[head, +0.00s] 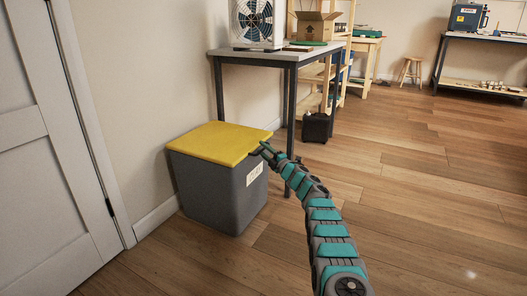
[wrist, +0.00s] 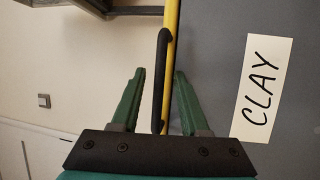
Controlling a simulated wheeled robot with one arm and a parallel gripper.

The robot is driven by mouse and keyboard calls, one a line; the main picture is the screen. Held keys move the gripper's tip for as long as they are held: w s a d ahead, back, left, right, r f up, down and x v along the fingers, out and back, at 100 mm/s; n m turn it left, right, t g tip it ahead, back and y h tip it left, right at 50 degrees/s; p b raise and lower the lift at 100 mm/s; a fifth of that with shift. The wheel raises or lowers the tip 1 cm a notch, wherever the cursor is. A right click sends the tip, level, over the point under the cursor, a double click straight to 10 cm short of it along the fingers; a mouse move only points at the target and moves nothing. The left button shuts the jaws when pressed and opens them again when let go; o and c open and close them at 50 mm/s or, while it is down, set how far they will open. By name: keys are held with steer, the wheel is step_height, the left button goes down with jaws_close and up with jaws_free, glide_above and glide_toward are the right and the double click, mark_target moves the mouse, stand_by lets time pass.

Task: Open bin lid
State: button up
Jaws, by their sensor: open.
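A grey bin (head: 215,190) with a yellow lid (head: 220,142) stands on the floor by the wall. The lid lies flat and closed. In the wrist view, the lid edge is a thin yellow strip (wrist: 172,50), with a black handle (wrist: 161,75) along it. A white label reading CLAY (wrist: 265,92) is on the bin's grey side. My gripper (head: 263,152) is at the lid's front right edge. In the wrist view, its green fingers (wrist: 159,73) are open, one on each side of the handle, with gaps visible. The handle's contact with the fingers cannot be told.
A table (head: 275,55) with a fan (head: 252,20) and a cardboard box (head: 316,25) stands behind the bin. A white door (head: 40,150) is at the left. The wooden floor to the right is clear.

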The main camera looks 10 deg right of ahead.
jaws_close()
stand_by(1.4)
